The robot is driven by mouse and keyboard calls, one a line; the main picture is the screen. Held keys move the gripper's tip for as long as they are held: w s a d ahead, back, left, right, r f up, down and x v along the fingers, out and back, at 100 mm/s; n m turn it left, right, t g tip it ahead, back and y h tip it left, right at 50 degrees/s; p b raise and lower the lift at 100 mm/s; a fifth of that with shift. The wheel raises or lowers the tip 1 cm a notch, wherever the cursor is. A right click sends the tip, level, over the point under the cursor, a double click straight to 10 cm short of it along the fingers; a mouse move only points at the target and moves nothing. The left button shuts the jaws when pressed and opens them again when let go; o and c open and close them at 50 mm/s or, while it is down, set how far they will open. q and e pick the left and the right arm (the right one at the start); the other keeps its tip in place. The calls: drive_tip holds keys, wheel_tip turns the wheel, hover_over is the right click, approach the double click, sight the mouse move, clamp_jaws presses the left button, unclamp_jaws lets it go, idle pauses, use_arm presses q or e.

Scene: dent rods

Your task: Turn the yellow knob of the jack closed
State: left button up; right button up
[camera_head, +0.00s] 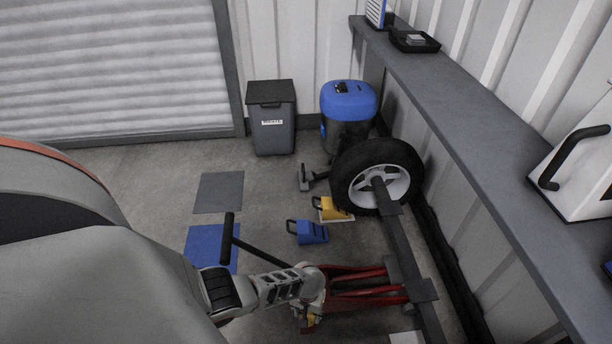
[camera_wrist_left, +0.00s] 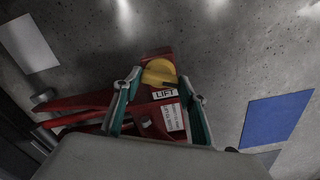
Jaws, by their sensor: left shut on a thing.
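The red jack (camera_head: 362,287) stands on the floor under the dark axle beam; its dark handle (camera_head: 228,238) sticks up to the left. In the left wrist view the jack (camera_wrist_left: 85,100) carries a white LIFT label (camera_wrist_left: 165,94) and the yellow knob (camera_wrist_left: 158,71) at its end. My left gripper (camera_wrist_left: 160,80) has its two green-padded fingers on either side of the knob, shut on it. In the head view this gripper (camera_head: 311,320) is low at the jack's left end, mostly hidden by its own arm. My right gripper is in neither view.
A wheel (camera_head: 379,176) sits on the axle beam (camera_head: 402,245). A yellow chock (camera_head: 331,208) and a blue chock (camera_head: 308,232) are on the floor. A blue mat (camera_head: 200,240) lies to the left. A long bench (camera_head: 470,145) runs along the right wall.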

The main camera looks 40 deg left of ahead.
use_arm(q)
drive_tip(key=m, duration=0.6)
drive_tip(key=shift+s+d+m, duration=0.1)
drive_tip(key=shift+m, duration=0.2)
drive_tip(key=m, duration=0.6)
drive_tip(key=shift+f, duration=0.1)
drive_tip(key=shift+m, duration=0.4)
drive_tip(key=o, duration=1.1)
drive_tip(key=shift+r, duration=0.5)
wheel_tip(320, 180, up, 11)
drive_tip(key=shift+r, duration=0.1)
